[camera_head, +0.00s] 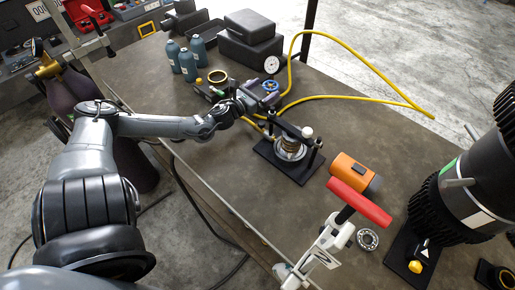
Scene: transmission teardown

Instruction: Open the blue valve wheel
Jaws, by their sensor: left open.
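The small blue valve wheel (271,85) is on the workbench just below a white round gauge (271,64). My left gripper (263,95) is just below and to the left of the wheel, with its jaws open. The fingers are small and dark here, and I cannot tell whether they touch the wheel. The wheel's lower edge is close to the fingers and may be partly hidden by them. My right gripper is not in view.
Blue-grey bottles (188,65) and black cases (249,38) stand behind. An orange tool (352,172) and a red handle (358,201) are nearer.

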